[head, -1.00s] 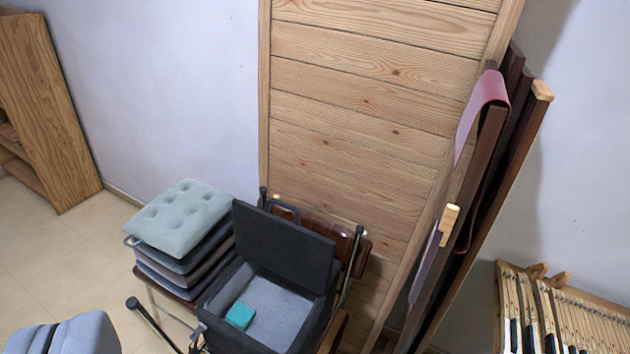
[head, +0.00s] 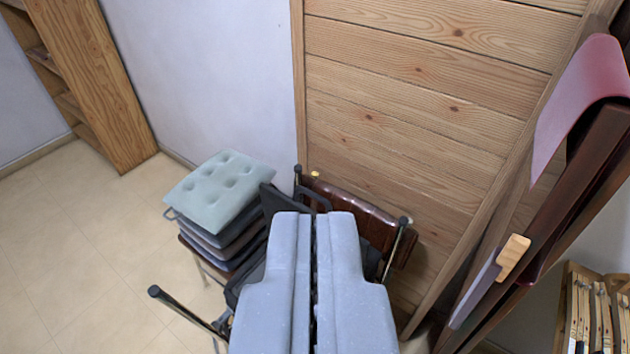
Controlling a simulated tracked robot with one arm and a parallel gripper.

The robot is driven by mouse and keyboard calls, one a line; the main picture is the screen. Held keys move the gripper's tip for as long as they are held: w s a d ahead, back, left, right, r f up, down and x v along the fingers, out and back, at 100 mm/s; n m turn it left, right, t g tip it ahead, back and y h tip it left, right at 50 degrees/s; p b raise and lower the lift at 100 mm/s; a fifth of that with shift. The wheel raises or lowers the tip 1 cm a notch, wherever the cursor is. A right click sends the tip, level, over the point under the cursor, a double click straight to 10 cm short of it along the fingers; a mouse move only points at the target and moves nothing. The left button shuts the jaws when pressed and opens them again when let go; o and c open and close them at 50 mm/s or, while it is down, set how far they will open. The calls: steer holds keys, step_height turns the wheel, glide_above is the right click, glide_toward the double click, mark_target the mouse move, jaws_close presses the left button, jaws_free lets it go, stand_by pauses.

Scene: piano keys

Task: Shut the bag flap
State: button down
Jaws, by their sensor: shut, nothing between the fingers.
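My gripper (head: 314,218) fills the lower middle of the head view, its two grey-blue fingers shut together and empty. Behind it is the dark grey bag (head: 247,283), mostly hidden; a strip of its side shows left of the fingers. A dark corner of its flap (head: 277,204) shows up and left of the fingertips, and another dark part shows on their right. The rest of the flap and the bag's inside are hidden, so I cannot tell how far open the flap is or whether the fingers touch it.
A stack of cushions topped by a pale tufted one (head: 222,190) stands just left of the bag. A brown chair back (head: 345,208) is behind it, against the wooden panel (head: 410,130). Dark planks (head: 560,215) lean at right. The floor (head: 90,250) at left is open.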

steer(key=w+f+m+g+h+p, duration=0.1)
steer(key=w+f+g+p, duration=0.15)
steer(key=w, duration=0.65)
steer(key=w+f+m+g+p, duration=0.1)
steer(key=w+p, duration=0.3)
steer(key=w, duration=0.4)
steer(key=w+f+m+g+h+p, duration=0.1)
steer(key=w+f+g+p, duration=0.15)
steer(key=w, duration=0.65)
steer(key=w+f+m+g+p, duration=0.2)
steer(key=w+f+p, duration=0.4)
steer(key=w+f, duration=0.2)
steer(key=w+f+m+g+p, duration=0.1)
steer(key=f+p, duration=0.1)
steer(key=f, duration=0.7)
steer(key=w+f+m+g+h+p, duration=0.1)
steer(key=w+f, duration=0.1)
steer(key=f, duration=0.8)
steer(key=shift+w+f+g+h+p, duration=0.15)
steer(key=shift+f+g+h+p, duration=0.1)
steer(key=shift+g+h+p, duration=0.1)
